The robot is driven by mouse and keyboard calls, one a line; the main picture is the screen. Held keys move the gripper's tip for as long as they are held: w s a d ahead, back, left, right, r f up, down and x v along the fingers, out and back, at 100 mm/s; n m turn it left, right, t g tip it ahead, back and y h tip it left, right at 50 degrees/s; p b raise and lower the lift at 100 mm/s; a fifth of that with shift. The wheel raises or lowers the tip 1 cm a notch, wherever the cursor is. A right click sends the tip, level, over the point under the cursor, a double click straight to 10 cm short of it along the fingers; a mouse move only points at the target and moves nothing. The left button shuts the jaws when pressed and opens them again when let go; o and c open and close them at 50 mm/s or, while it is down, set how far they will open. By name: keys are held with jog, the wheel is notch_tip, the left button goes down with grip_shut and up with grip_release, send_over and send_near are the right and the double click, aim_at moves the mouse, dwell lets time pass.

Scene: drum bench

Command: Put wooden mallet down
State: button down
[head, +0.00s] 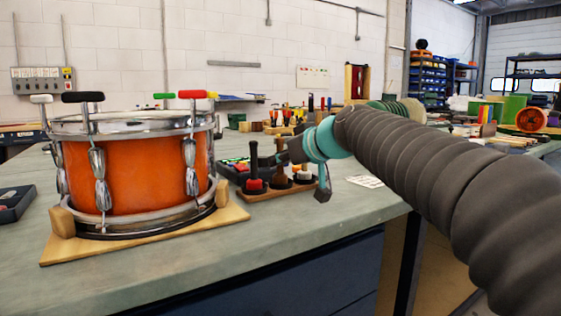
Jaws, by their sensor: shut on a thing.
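The wooden mallet (280,182) shows as a brown rounded head low in the wooden rack (265,194) on the bench, its thin handle rising above it. My gripper (285,155) comes in from the right, just above the rack, and is shut on the upper handle. The fingertips are small and dark, so the exact grip is hard to see. I cannot tell whether the head rests fully on the rack. A dark-handled tool with a red foot (254,185) stands in the rack on the left, and a pale-footed one (304,176) on the right.
An orange drum (135,170) on a wooden base (75,248) stands at left, with coloured T-handles around its rim. A dark tray of small coloured parts (232,168) lies behind the rack. The bench front (270,235) is clear. My arm hides part of the right side.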

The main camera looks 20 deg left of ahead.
jog(key=shift+f+b, duration=0.2)
jog(key=shift+b, duration=0.1)
jog(key=c, duration=1.2)
grip_release()
jog(key=shift+r, duration=0.1)
jog(key=shift+r+p, duration=0.25)
jog(key=shift+p, duration=0.15)
jog(key=v, duration=1.2)
jog(key=shift+f+b, duration=0.2)
jog(key=shift+b, duration=0.2)
